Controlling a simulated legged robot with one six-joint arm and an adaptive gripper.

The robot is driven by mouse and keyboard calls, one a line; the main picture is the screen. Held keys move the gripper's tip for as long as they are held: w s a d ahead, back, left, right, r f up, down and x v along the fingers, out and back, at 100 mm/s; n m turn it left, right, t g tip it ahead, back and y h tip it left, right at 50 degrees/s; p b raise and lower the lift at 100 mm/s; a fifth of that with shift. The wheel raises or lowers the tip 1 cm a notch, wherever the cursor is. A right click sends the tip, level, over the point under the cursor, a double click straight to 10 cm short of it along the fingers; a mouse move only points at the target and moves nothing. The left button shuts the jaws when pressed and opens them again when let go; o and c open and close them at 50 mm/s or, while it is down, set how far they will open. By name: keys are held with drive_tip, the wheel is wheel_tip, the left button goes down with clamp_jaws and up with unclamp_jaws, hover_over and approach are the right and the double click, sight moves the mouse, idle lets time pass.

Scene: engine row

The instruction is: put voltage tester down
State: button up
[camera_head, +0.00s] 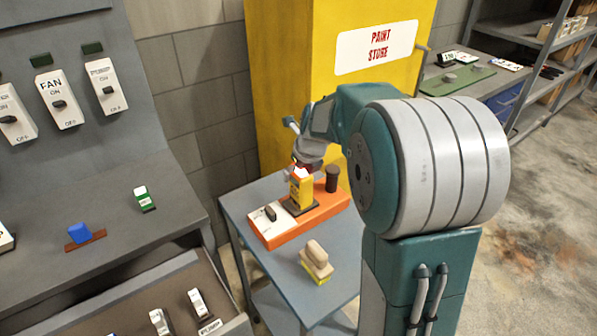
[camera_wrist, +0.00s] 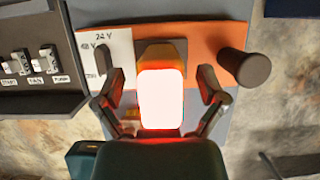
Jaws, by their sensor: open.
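The voltage tester (camera_head: 301,190) is a small yellow block with a pale top. It stands upright on a dark pad of the orange base (camera_head: 326,207) on the small cart. In the wrist view the tester (camera_wrist: 162,98) shows a bright, glowing pale face between my fingers. My gripper (camera_wrist: 160,103) is open, with one finger on each side of the tester and a visible gap at both sides. In the head view my gripper (camera_head: 305,165) is just above the tester, partly hiding its top.
A dark cylindrical post (camera_head: 332,178) and a white switch plate (camera_head: 268,217) sit on the orange base beside the tester. A beige-handled block (camera_head: 316,258) lies on the blue-grey cart top (camera_head: 277,263). A yellow paint store cabinet (camera_head: 290,75) stands behind. An open drawer (camera_head: 130,297) is at left.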

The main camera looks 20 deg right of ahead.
drive_tip(key=a+v, duration=0.1)
drive_tip(key=v, duration=1.1)
drive_tip(key=s+a+f+n, duration=0.1)
drive_tip(key=s+a+n, duration=0.4)
drive_tip(key=s+n, duration=0.6)
drive_tip(key=s+a+f+n+t, duration=0.1)
drive_tip(key=s+a+n, duration=0.4)
drive_tip(key=s+n, duration=0.6)
drive_tip(key=n, duration=1.1)
drive_tip(key=shift+s+f+n+h, duration=0.15)
drive_tip(key=shift+f+n+h, duration=0.05)
drive_tip(key=shift+n+h, duration=0.2)
